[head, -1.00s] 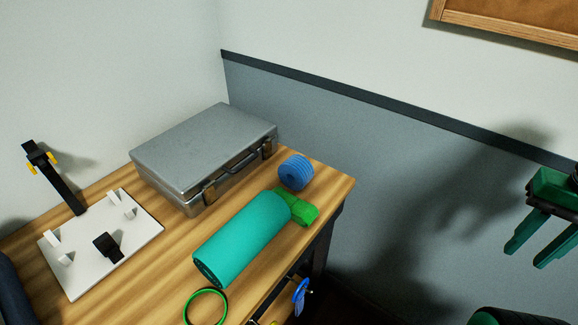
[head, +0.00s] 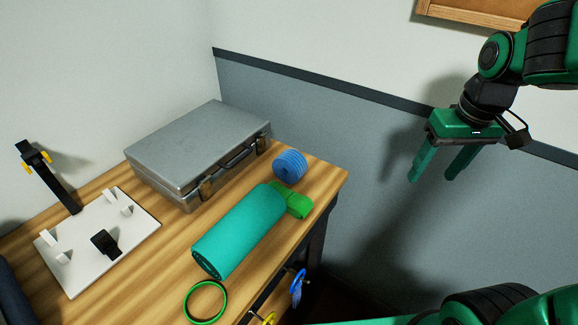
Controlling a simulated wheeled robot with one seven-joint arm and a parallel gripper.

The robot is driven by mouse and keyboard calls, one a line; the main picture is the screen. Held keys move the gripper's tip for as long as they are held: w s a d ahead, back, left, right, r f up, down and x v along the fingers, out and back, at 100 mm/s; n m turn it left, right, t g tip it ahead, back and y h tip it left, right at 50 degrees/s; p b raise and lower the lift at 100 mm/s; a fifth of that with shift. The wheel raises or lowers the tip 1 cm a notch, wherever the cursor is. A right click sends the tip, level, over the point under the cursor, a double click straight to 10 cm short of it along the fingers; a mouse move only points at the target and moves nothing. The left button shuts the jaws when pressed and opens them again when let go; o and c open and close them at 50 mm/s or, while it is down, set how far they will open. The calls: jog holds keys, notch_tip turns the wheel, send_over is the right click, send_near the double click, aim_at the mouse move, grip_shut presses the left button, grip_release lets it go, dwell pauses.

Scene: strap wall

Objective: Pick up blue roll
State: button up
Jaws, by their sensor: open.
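The blue roll (head: 289,165) is a ribbed blue cylinder on the wooden table, near its far right corner. It sits just right of the silver case and behind the teal roll. My gripper (head: 436,178) is green, open and empty. It hangs in the air to the right of the table, fingers pointing down, well apart from the blue roll in the picture.
A silver case (head: 200,148) lies left of the blue roll. A teal roll (head: 238,232) and a green strap (head: 297,205) lie in front. A green ring (head: 205,302) is at the table's front edge. A white board (head: 85,262) with holders and a black post (head: 50,180) stand left.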

jog(key=w+a+n+y, duration=0.1)
jog(key=w+a+n, duration=0.4)
jog(key=w+a, duration=0.45)
jog(key=n+t+y, duration=0.1)
jog(key=n+y, duration=0.1)
jog(key=n, duration=0.3)
send_over(291, 155)
jog(key=s+d, duration=0.2)
jog(key=d, duration=0.1)
jog(key=shift+w+d, duration=0.1)
jog(key=shift+w, duration=0.15)
jog(key=x, duration=0.2)
jog(key=a+x, duration=0.1)
jog(key=x, duration=0.2)
jog(key=shift+a+r, duration=0.15)
jog(key=shift+x, duration=3)
jog(key=shift+w, duration=0.1)
jog(key=c, duration=1.2)
jog(key=shift+c, duration=0.6)
jog(key=shift+r, duration=0.15)
